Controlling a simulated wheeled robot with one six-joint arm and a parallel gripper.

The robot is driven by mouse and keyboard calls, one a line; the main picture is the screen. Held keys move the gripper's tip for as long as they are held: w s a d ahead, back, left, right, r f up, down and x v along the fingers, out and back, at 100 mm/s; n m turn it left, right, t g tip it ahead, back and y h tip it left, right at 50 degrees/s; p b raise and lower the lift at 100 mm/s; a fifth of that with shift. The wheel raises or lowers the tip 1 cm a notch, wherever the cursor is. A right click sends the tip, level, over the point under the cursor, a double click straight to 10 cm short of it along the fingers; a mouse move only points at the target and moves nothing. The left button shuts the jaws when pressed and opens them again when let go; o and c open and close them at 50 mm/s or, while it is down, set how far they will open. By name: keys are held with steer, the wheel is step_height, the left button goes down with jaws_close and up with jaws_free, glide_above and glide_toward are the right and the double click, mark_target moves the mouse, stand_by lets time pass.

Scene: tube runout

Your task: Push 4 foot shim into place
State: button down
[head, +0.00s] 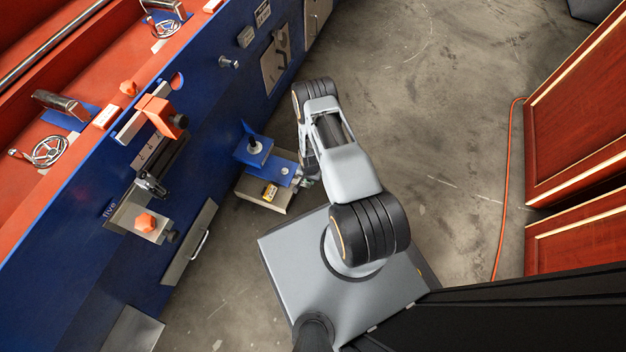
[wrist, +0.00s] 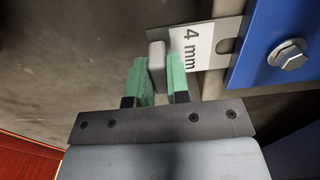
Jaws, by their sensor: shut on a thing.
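The shim, a thin grey plate with a white "4 mm" label (wrist: 192,48), shows in the wrist view. Its grey end tab (wrist: 156,62) is between the green fingers of my gripper (wrist: 160,78), which is shut on it. The shim's right end, with a slot, reaches the edge of a blue foot plate (wrist: 258,45) with a bolt (wrist: 290,58). I cannot tell how far the shim goes under the plate. In the head view my gripper (head: 306,181) is low, right of the blue foot (head: 284,170), and partly hidden by my arm.
The blue machine side (head: 60,265) with red top runs along the left. Red cabinets (head: 575,140) and an orange cable (head: 505,190) stand right. The concrete floor (head: 430,110) between is clear.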

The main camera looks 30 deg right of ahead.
steer(key=shift+w+a+b, duration=1)
steer(key=shift+w+a, duration=0.5)
steer(key=shift+w, duration=0.2)
steer(key=c, duration=1)
jaws_free()
step_height(320, 180, up, 14)
steer(key=p, duration=0.6)
